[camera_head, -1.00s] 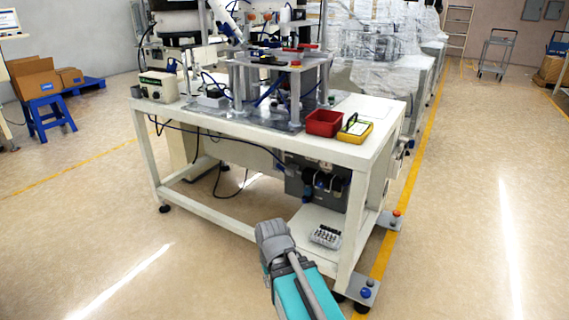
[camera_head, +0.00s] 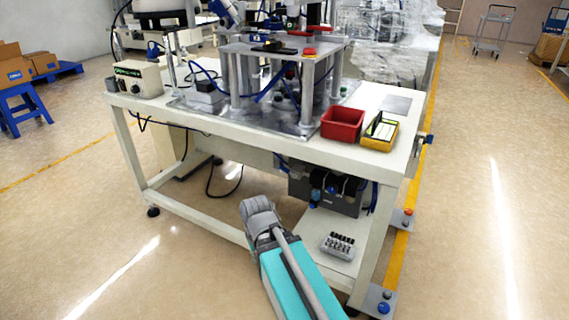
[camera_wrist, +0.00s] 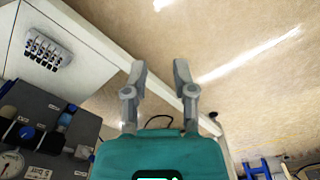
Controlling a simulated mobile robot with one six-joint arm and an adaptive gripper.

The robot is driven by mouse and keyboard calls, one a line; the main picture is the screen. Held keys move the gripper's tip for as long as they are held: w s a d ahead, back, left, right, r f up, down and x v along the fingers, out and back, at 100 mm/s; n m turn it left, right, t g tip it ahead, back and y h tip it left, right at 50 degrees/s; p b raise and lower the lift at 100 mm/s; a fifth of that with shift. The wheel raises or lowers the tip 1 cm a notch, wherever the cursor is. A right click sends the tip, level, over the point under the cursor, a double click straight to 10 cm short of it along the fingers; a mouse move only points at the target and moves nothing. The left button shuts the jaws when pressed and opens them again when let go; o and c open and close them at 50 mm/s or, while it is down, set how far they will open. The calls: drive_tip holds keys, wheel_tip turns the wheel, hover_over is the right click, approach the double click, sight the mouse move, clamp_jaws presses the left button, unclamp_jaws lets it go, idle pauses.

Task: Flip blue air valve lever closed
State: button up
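A dark air-supply panel (camera_head: 325,190) hangs under the white workbench, with small blue parts (camera_head: 331,188) on it. In the wrist view the panel (camera_wrist: 50,140) is at lower left, with blue parts (camera_wrist: 65,119) and a round gauge (camera_wrist: 10,163). I cannot tell which blue part is the valve lever, or its position. My gripper (camera_head: 258,207) is in front of the bench, left of the panel and apart from it. In the wrist view my gripper (camera_wrist: 159,72) has its two fingers spread with nothing between them.
A grey block with several studs (camera_head: 338,246) lies on the lower shelf. A table leg (camera_head: 383,235) stands right of the panel. Floor in front is clear.

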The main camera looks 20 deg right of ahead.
drive_tip(key=shift+w+a, duration=0.25)
drive_tip(key=shift+w, duration=0.35)
drive_tip(key=w+d+n+g+h+b, duration=0.1)
drive_tip(key=w+d, duration=0.5)
drive_tip(key=w, duration=1.1)
drive_tip(key=w+d+f+n+g+h+b, duration=0.1)
drive_tip(key=w+d+n, duration=0.3)
drive_tip(key=w, duration=1.3)
drive_tip(key=w+d+f+n+g+b, duration=0.1)
drive_tip(key=w+d, duration=0.7)
drive_tip(key=w, duration=0.9)
drive_tip(key=shift+w+d+f+n+g+h+b, duration=0.15)
drive_tip(key=shift+w+d+n+g+h+b, duration=0.2)
drive_tip(key=shift+n, duration=0.55)
drive_tip(key=shift+s, duration=0.2)
